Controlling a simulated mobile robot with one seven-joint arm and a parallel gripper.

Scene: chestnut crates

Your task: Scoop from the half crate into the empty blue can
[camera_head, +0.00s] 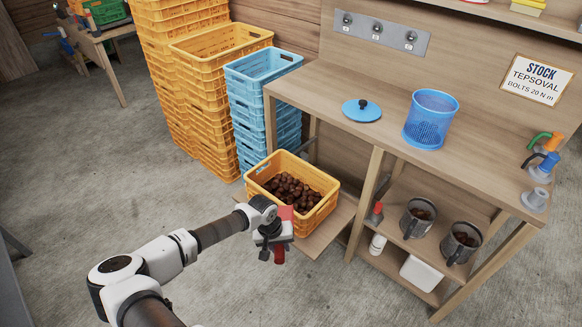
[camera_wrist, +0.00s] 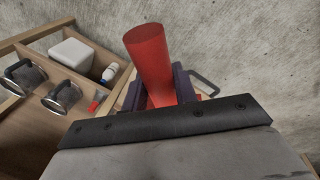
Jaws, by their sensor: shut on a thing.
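My gripper (camera_head: 273,244) is shut on a red scoop; its round red handle (camera_wrist: 150,62) sticks up between the jaws in the wrist view. A flat red part (camera_head: 286,213) of it shows in the head view beside the front corner of the yellow crate. Whether this part holds chestnuts cannot be told. The yellow crate (camera_head: 262,187) is partly filled with brown chestnuts (camera_head: 293,192) and sits on a low wooden shelf. The blue can (camera_head: 431,121) stands open on the bench top, and no chestnuts show through its perforated wall.
A blue lid (camera_head: 362,110) lies left of the can. Stacked yellow crates (camera_head: 205,90) and blue crates (camera_head: 262,90) stand behind. Grey mugs (camera_head: 418,218), a white box (camera_head: 421,272) and a white bottle (camera_head: 377,244) are under the bench. Clamps (camera_head: 540,165) sit at its right end.

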